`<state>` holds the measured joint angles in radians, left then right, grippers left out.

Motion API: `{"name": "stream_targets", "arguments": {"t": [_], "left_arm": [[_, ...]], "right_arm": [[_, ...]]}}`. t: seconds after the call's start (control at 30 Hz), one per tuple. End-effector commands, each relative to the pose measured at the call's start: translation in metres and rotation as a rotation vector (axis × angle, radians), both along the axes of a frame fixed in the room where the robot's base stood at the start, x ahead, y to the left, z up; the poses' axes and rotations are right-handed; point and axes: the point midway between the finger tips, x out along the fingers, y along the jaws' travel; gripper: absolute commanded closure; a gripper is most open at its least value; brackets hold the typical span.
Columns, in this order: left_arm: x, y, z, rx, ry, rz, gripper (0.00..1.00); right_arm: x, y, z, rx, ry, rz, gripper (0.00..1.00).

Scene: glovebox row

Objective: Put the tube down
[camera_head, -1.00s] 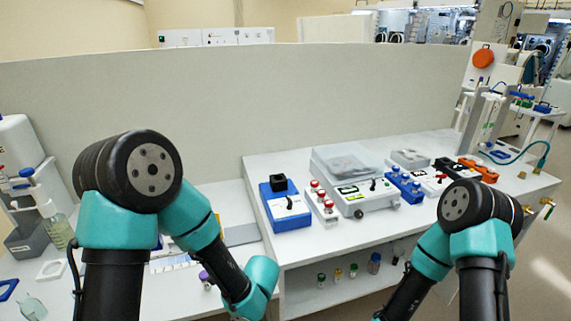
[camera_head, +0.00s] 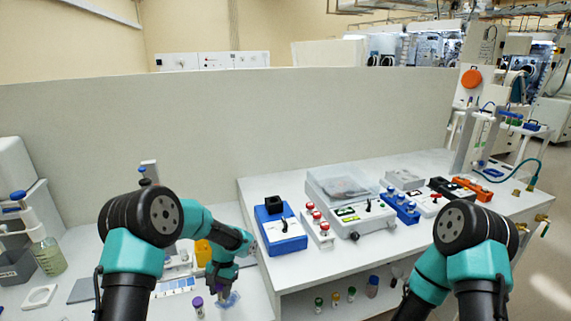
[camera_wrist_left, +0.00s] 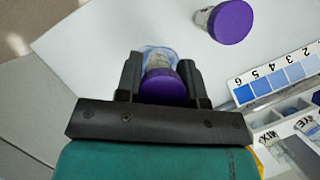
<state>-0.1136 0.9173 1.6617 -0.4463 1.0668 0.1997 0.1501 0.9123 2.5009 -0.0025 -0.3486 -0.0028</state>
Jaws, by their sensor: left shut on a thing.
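My left gripper (camera_head: 226,298) is low over the white bench at the lower left of the head view. It is shut on a tube with a purple cap (camera_wrist_left: 163,87). In the left wrist view the tube sits between the two fingers of the gripper (camera_wrist_left: 158,72), cap toward the camera, clear end pointing away. Whether its far end touches the bench I cannot tell. A second purple-capped tube (camera_head: 198,307) stands just left of the gripper; it also shows at the top of the left wrist view (camera_wrist_left: 229,22). My right gripper is out of frame.
A numbered blue strip (camera_wrist_left: 280,75) lies beside the tubes. A blue device (camera_head: 280,233), a red-capped rack (camera_head: 318,226) and a balance-like unit (camera_head: 355,212) stand on the raised bench to the right. A bottle (camera_head: 48,256) stands left.

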Motion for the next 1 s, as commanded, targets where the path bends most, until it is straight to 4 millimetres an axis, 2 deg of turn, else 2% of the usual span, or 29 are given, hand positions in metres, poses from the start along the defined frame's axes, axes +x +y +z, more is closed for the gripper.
{"name": "stream_targets", "arguments": {"t": [0.1, 0.27, 0.77, 0.87, 1.0], "left_arm": [[0.014, 0.000, -0.002, -0.001, -0.002, 0.178, 0.87], [0.022, -0.001, -0.002, 0.000, 0.000, 0.294, 0.87], [0.023, -0.002, -0.001, 0.001, -0.001, 0.300, 0.87], [0.022, -0.007, 0.003, 0.000, -0.002, 0.290, 0.87], [0.021, -0.027, 0.021, 0.000, -0.005, 0.252, 0.87]], "right_arm": [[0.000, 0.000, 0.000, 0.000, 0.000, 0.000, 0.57], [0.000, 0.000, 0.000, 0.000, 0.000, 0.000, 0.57], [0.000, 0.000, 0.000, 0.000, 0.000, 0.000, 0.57], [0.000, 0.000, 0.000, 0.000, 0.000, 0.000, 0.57], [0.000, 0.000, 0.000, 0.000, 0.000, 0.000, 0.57]]}}
